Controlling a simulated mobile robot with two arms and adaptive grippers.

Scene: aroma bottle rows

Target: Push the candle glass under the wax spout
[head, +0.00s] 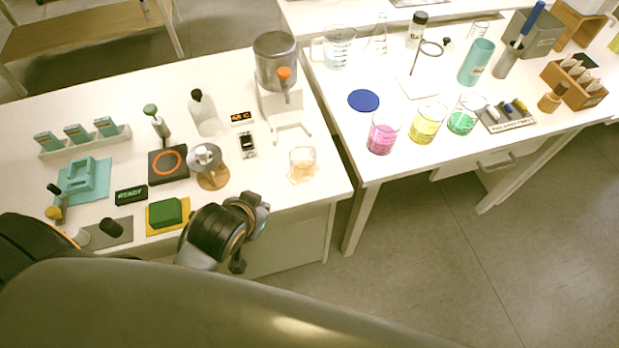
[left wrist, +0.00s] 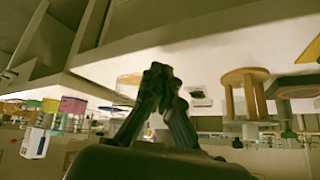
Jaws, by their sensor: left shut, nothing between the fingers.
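The candle glass (head: 302,160), with pale orange contents, stands upright on a tan mat (head: 304,176) near the right front of the left table. The wax dispenser (head: 275,62) stands behind it, with a grey tank and an orange knob. Its spout (head: 286,96) hangs over a white bracket, behind and left of the glass. My left gripper (head: 256,212) is at the table's front edge, left of and nearer than the glass, apart from it. In the left wrist view its fingers (left wrist: 158,76) are together and empty. My right gripper is not seen.
A metal pan on a round wooden stand (head: 213,179) is left of the glass. A green block on a yellow mat (head: 168,213) lies beside my gripper. A small black-and-white device (head: 248,145) stands behind. The tabletop between the gripper and glass looks clear.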

